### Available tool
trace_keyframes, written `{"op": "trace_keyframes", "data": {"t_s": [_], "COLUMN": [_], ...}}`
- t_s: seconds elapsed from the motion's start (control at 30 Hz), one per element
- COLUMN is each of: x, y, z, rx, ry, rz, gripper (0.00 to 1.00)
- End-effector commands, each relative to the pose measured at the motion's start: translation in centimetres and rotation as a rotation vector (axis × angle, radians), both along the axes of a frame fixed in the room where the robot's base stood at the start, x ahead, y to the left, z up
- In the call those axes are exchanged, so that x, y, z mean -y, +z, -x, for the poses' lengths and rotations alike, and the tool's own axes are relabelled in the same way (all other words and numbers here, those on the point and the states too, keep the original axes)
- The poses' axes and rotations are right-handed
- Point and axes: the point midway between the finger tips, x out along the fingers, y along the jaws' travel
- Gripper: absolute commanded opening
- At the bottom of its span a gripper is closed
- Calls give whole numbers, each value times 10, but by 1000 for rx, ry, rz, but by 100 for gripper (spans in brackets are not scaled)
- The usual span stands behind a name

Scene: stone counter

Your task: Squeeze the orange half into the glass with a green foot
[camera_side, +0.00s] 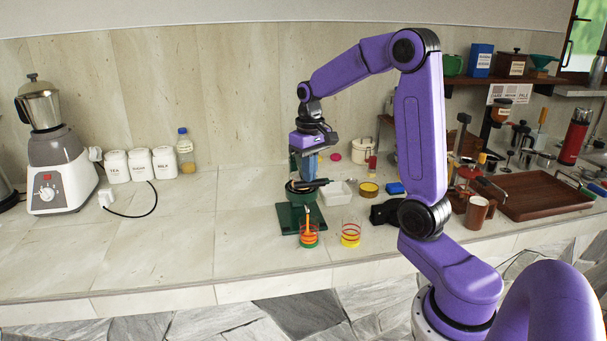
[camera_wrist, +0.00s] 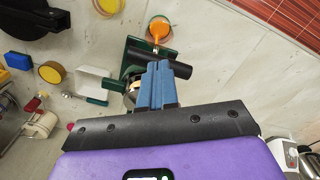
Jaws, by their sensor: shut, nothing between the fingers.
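A green juice press (camera_side: 304,195) stands on the counter; its black handle (camera_side: 308,185) lies roughly level across the top and also shows in the wrist view (camera_wrist: 172,62). The glass with a green foot (camera_side: 308,236) stands under the spout, and an orange stream (camera_side: 307,215) runs into it. Orange juice shows in this glass in the wrist view (camera_wrist: 159,30). I cannot see the orange half; the press hides its inside. My gripper (camera_side: 308,180) has blue fingers (camera_wrist: 157,72), shut and empty, pointing down at the press handle. I cannot tell whether they touch it.
A second glass with a yellow foot (camera_side: 350,234) stands right of the first. A white tray (camera_side: 336,192), a yellow tape roll (camera_side: 368,189) and a blue block (camera_side: 394,188) lie right of the press.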

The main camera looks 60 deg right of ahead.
Motion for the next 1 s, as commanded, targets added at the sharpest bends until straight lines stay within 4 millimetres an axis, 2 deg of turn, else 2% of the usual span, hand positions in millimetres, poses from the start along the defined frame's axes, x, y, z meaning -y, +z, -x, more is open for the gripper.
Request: {"op": "trace_keyframes", "data": {"t_s": [0.37, 1.0], "x": [0, 0], "y": [-1, 44], "z": [1, 0], "rx": [-7, 1], "ry": [-1, 0], "rz": [-1, 0], "gripper": [0, 0]}}
